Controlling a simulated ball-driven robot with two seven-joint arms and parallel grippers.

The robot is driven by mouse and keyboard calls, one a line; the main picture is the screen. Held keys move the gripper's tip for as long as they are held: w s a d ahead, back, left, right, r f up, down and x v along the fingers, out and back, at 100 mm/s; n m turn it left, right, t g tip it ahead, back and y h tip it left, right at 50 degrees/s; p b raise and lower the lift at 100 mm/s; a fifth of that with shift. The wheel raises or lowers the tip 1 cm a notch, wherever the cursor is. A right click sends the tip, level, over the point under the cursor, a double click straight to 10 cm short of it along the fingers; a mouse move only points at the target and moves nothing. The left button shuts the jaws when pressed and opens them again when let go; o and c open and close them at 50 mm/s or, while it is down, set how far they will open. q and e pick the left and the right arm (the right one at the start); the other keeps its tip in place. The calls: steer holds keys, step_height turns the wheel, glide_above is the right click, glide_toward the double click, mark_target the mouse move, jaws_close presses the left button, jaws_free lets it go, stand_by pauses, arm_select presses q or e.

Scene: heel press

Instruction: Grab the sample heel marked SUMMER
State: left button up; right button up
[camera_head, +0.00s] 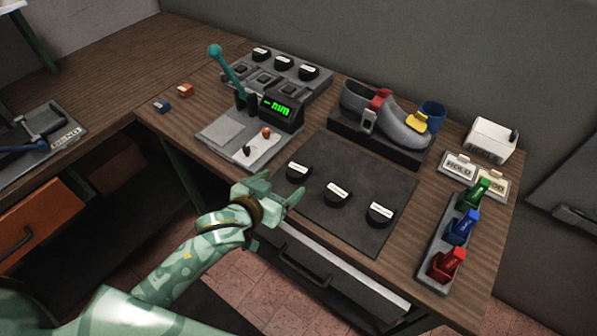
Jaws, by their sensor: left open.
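Three black heels with white labels lie in a row on a dark mat (345,237): the left heel (298,171), the middle heel (337,193) and the right heel (380,213). Several similar labelled heels, such as the heel (284,64), sit on a grey rack at the back. The labels are too small to read, so I cannot tell which is marked SUMMER. My left gripper (280,191) is open and empty at the table's front edge, just left of the left heel on the mat. My right gripper is not in view.
A press with a teal lever (221,62) and green display stands left of the mat. A grey shoe (394,120) on a black stand is behind it. A tray (432,266) with green, blue and red clamps stands right. The mat's front is clear.

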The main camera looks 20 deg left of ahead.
mark_target(296, 170)
arm_select(q)
steer(key=b+x, duration=0.1)
steer(key=x, duration=0.3)
steer(key=shift+w+f, duration=0.2)
steer(key=shift+w, duration=0.1)
steer(key=b+x, duration=0.1)
steer(key=x, duration=0.1)
steer(key=b+x, duration=0.1)
steer(key=x, duration=0.2)
steer(key=shift+w+a+f, duration=0.1)
steer(key=shift+a+f, duration=0.1)
steer(key=shift+w, duration=0.2)
steer(key=shift+s+r, duration=0.1)
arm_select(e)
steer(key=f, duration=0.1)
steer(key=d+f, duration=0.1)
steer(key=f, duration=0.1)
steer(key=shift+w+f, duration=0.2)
arm_select(q)
steer(key=c, duration=1.1)
